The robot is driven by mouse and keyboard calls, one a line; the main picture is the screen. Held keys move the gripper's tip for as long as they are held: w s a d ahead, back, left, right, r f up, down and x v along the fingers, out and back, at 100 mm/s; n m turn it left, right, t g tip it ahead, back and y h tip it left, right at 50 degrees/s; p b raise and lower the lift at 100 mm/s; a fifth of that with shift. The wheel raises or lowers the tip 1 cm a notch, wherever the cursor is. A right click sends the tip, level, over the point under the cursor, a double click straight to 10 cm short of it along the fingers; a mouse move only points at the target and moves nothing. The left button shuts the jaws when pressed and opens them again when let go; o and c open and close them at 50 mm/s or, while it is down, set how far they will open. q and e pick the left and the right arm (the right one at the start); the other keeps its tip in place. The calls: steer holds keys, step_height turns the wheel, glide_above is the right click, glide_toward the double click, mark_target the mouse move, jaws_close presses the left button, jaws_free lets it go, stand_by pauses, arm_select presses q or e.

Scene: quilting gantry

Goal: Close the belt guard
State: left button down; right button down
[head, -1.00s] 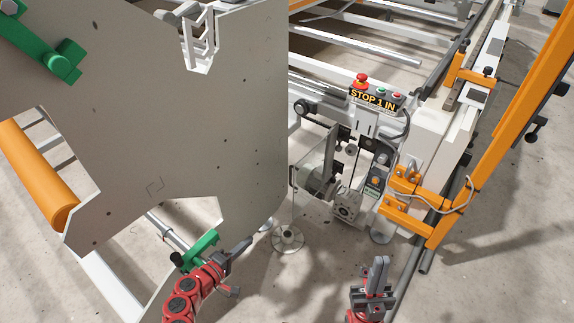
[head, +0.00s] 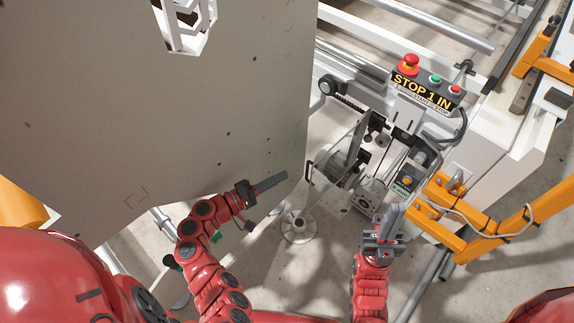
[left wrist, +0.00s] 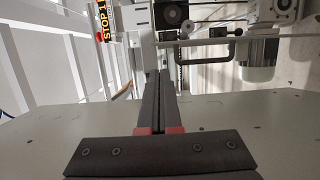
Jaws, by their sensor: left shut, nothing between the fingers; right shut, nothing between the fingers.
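The belt guard (head: 345,160) looks like a thin, pale panel standing swung out beside the belt drive, with a dark handle (head: 309,173) on its near edge. The handle also shows as a dark bracket in the left wrist view (left wrist: 236,47), right of the fingertips. My left gripper (head: 284,177) is shut and empty, left of the handle with a small gap in the picture. It also shows from behind in the left wrist view (left wrist: 160,74). My right gripper (head: 392,209) is shut and empty, pointing up in front of the motor unit, apart from the guard.
A large grey plate (head: 200,110) fills the left, close to my left gripper. A control box (head: 428,90) with a red stop button stands above the drive. An orange bracket (head: 455,205) and hose are right of my right gripper. A round foot (head: 298,228) stands on the floor.

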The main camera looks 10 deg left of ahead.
arm_select(q)
steer(key=x, duration=0.8)
steer(key=shift+d, duration=0.2)
steer(key=shift+s+d+f, duration=0.1)
